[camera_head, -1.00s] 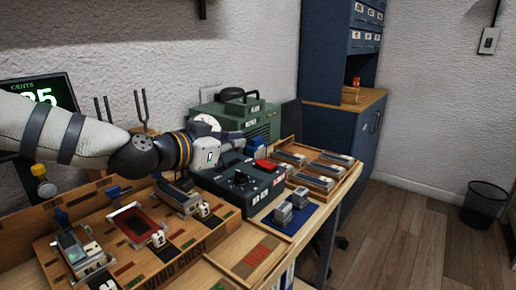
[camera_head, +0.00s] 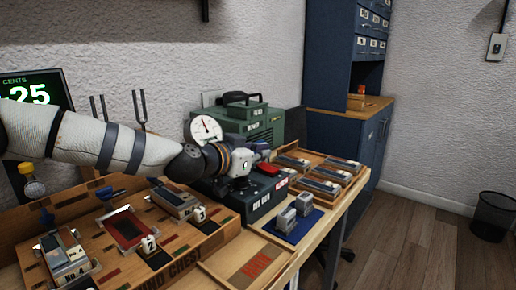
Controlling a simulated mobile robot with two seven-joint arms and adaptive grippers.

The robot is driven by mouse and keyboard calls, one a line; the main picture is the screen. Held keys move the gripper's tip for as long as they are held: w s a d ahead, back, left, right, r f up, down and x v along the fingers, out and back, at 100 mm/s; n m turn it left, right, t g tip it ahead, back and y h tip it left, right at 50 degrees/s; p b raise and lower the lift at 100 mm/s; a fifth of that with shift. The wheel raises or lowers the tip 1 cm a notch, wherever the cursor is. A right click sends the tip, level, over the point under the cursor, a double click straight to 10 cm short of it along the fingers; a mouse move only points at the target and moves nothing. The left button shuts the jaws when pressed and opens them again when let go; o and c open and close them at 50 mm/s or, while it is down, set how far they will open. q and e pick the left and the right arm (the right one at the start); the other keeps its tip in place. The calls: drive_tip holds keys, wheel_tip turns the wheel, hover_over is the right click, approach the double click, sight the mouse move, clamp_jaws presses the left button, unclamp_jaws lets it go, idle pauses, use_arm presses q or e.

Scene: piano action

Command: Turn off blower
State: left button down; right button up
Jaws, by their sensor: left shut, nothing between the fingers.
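The green blower unit (camera_head: 262,130) stands at the back of the bench against the wall. In front of it is a black control box (camera_head: 262,204) with a red switch (camera_head: 268,169) on its top right. My left arm reaches in from the left, and its wrist is over the box's back left part. My left gripper (camera_head: 263,156) is shut and empty, close to the red switch; its fingers are mostly hidden by the wrist, and I cannot tell whether they touch the switch. My right gripper is not in view.
A round white gauge (camera_head: 206,128) stands left of the blower. The wooden wind chest (camera_head: 184,262) with numbered blocks fills the front left. A tray (camera_head: 352,176) of grey blocks lies to the right, and a blue mat (camera_head: 301,232) holds small grey pieces.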

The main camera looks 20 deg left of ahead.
use_arm(q)
drive_tip(key=shift+f, duration=0.4)
